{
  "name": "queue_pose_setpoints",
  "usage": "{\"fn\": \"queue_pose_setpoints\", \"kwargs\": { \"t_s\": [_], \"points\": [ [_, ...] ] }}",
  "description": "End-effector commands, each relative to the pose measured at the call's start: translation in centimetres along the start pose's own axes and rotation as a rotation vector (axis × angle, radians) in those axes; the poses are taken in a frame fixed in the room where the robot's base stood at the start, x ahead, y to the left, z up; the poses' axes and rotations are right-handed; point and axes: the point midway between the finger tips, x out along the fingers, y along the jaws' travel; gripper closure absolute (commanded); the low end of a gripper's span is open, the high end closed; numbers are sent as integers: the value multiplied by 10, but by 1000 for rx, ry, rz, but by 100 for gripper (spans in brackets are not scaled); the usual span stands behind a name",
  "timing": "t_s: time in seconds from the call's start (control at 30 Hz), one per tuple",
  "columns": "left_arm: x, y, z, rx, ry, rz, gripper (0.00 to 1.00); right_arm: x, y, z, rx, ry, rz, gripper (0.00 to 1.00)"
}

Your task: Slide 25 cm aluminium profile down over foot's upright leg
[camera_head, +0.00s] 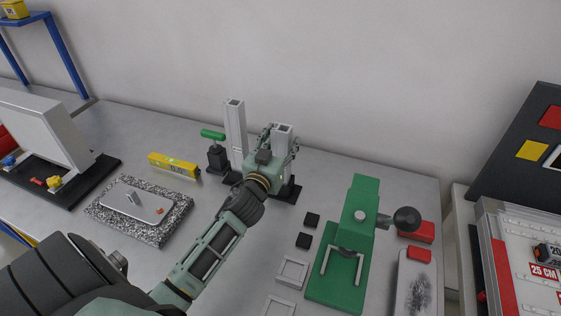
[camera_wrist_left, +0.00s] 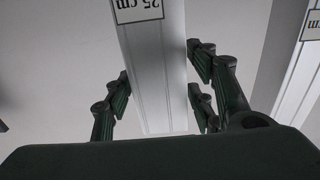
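My left gripper (camera_head: 279,143) stands at the middle of the bench with its fingers on both sides of an upright aluminium profile (camera_head: 283,131). The left wrist view shows this profile (camera_wrist_left: 155,75), labelled 25 cm, between the fingers (camera_wrist_left: 158,90), which appear to touch its sides. A black foot base (camera_head: 288,193) shows below the gripper. The foot's upright leg and the profile's lower end are hidden in the head view, so I cannot tell how they meet. My right gripper is not in view.
A second upright profile (camera_head: 236,132) stands close to the left, beside a green-handled clamp (camera_head: 214,150). A yellow level (camera_head: 174,165) and a speckled plate (camera_head: 104,212) lie farther left.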

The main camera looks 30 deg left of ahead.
Motion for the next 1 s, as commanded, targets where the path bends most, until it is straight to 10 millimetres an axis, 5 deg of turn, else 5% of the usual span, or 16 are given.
{"fn": "queue_pose_setpoints", "kwargs": {
  "t_s": [0.53,1.0],
  "points": [
    [0,0,0,0,0,0,100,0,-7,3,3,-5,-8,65],
    [0,0,-13,1,6,0,100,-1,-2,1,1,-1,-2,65]
  ]
}}
